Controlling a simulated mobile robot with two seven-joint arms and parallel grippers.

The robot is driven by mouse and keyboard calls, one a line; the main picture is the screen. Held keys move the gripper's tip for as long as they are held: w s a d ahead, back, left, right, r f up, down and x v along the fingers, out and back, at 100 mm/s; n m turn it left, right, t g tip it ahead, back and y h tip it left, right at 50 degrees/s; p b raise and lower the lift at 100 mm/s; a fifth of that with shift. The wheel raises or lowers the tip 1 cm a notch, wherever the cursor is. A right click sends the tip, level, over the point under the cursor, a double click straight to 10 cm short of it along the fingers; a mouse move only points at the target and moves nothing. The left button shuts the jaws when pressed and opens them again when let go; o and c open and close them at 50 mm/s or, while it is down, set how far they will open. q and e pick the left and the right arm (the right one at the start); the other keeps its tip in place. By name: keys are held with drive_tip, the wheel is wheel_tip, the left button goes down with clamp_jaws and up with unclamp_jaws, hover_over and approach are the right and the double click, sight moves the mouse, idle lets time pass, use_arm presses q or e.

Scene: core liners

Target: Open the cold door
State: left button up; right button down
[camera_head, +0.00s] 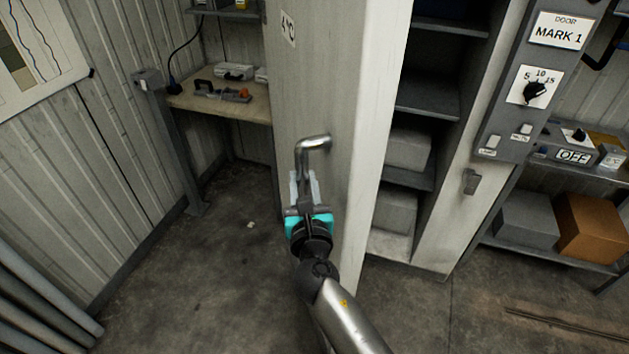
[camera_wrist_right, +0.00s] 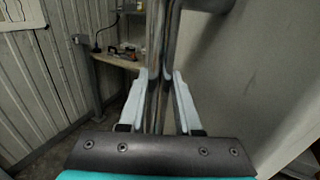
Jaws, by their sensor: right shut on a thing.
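The cold door (camera_head: 335,85) is a tall, pale grey, thick panel standing swung out from a shelved cabinet, which shows open to its right. A bent metal handle (camera_head: 302,155) sticks out from the door's face. My right gripper (camera_head: 304,188) is at the lower part of the handle, with its two pale fingers on either side of it. The right wrist view shows the handle (camera_wrist_right: 158,75) upright between the fingers, shut on it, and the door face (camera_wrist_right: 260,80) on the right. My left gripper is in neither view.
A grey control panel marked MARK 1 (camera_head: 492,120) is on the post right of the cabinet shelves (camera_head: 428,98). Boxes (camera_head: 590,225) sit on a rack at the far right. A workbench (camera_head: 220,102) stands behind the door on the left.

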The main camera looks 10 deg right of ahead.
drive_tip(key=shift+a+r, duration=0.15)
drive_tip(key=shift+a, duration=0.15)
drive_tip(key=c, duration=1)
unclamp_jaws()
drive_tip(key=o, duration=0.4)
drive_tip(key=shift+f, duration=0.2)
